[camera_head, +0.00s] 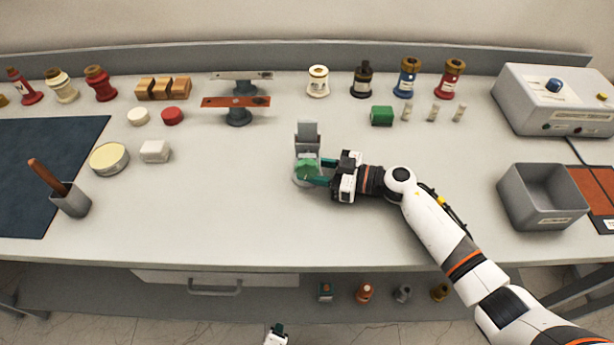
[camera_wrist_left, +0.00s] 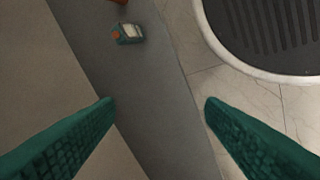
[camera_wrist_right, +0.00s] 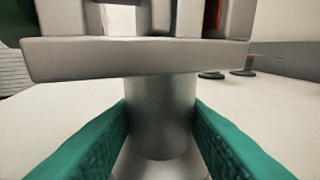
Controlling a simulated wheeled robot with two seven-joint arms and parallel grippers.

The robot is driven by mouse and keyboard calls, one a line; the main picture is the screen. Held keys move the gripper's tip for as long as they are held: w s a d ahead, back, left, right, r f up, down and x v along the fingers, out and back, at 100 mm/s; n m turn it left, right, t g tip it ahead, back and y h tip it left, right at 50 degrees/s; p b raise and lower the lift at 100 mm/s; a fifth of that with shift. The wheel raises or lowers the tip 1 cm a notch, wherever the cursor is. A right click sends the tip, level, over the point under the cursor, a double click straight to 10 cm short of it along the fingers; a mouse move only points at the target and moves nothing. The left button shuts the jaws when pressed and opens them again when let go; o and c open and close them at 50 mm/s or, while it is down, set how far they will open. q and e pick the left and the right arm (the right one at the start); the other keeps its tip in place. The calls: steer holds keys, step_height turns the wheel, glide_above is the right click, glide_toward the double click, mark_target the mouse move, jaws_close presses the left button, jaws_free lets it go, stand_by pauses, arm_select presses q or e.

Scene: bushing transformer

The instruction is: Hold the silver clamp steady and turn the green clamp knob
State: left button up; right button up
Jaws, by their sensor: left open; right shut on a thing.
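The silver clamp (camera_head: 307,133) stands upright on the middle of the workbench, with a light plate rising at its back. My right gripper (camera_head: 322,171) reaches in from the right and is shut on the clamp. In the right wrist view its teal fingers (camera_wrist_right: 160,118) sit on both sides of the clamp's round silver post (camera_wrist_right: 160,95), below a flat silver block (camera_wrist_right: 140,58). My left gripper (camera_wrist_left: 158,108) is open and empty, low in front of the bench; only a bit of it shows in the head view.
A grey bin (camera_head: 541,196) and a white instrument box (camera_head: 553,98) stand at the right. A red bar on a stand (camera_head: 236,102) and a green block (camera_head: 381,116) stand behind the clamp. A tool cup (camera_head: 71,200) is at the left.

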arm_select(q)
steer(key=w+d+r+m+t, duration=0.1)
steer(key=d+r+m+t, duration=0.1)
steer(key=r, duration=0.9)
steer(key=w+d+r+m+t, duration=0.2)
steer(key=r+m, duration=0.4)
steer(key=r, duration=0.5)
steer(key=w+d+r+m+t, duration=0.1)
steer(key=d+r+m+t, duration=0.3)
steer(key=r, duration=0.7)
steer(key=shift+w+d, duration=0.3)
steer(key=shift+d, duration=0.3)
steer(key=m+t, duration=0.2)
steer(key=t, duration=0.2)
glide_toward(307, 173)
steer(key=w, duration=0.8)
steer(key=shift+w, duration=0.15)
steer(key=c, duration=1)
